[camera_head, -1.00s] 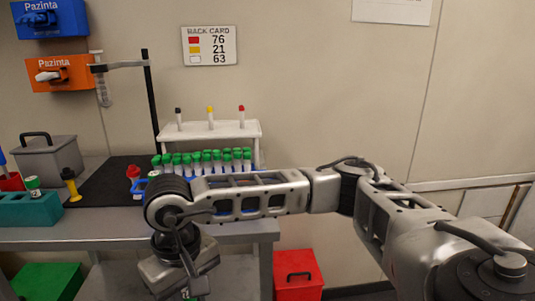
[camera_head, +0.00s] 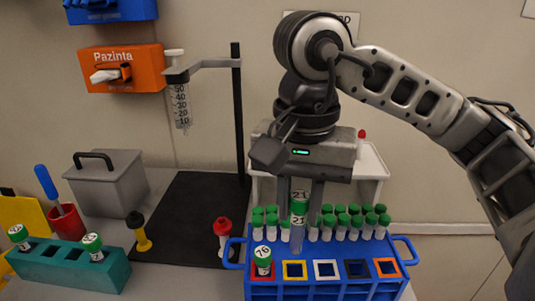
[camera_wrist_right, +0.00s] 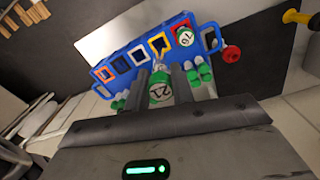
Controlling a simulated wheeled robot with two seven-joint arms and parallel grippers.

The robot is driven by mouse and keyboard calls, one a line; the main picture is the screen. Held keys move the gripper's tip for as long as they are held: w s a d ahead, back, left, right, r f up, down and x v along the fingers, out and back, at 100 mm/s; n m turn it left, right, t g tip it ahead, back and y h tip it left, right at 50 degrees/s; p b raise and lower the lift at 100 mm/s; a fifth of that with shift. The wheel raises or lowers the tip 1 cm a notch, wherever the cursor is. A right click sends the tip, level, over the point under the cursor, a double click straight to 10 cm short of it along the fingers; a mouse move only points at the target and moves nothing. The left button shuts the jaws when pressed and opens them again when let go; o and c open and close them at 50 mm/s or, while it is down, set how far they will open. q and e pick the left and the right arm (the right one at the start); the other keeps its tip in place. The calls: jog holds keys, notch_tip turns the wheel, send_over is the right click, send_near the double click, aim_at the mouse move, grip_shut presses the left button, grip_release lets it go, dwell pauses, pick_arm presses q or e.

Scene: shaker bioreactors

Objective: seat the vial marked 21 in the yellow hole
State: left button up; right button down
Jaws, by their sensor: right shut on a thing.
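The vial marked 21 (camera_head: 299,207) has a green cap and a clear body. My right gripper (camera_head: 300,200) is shut on it and holds it roughly upright over the blue rack (camera_head: 330,290). In the head view its lower end shows just behind the yellow hole (camera_head: 295,270), which looks empty. In the right wrist view the vial's cap (camera_wrist_right: 160,93) sits between my fingers (camera_wrist_right: 163,85), and the yellow hole (camera_wrist_right: 159,45) lies beyond it, apart from it. A vial marked 76 (camera_head: 262,257) stands in the red-rimmed hole. My left gripper is not in view.
White, blue and orange-rimmed holes beside the yellow one look empty. Several green-capped vials (camera_head: 355,225) stand close behind the rack. A red-topped item (camera_head: 223,235) stands at its left end. A teal rack (camera_head: 70,268) holds two green-capped vials at the left.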

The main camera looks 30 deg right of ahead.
aim_at(296, 253)
jog(key=shift+w+r, duration=0.15)
jog(key=shift+r, duration=0.05)
jog(key=shift+s+f+b, duration=0.35)
jog(key=shift+f+b, duration=0.2)
jog(key=shift+f, duration=0.45)
notch_tip(296, 253, down, 2)
jog(key=shift+f+b, duration=0.1)
jog(key=shift+b, duration=0.65)
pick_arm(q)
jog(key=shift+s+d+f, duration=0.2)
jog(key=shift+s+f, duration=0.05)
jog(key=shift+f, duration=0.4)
pick_arm(e)
jog(key=shift+w, duration=0.1)
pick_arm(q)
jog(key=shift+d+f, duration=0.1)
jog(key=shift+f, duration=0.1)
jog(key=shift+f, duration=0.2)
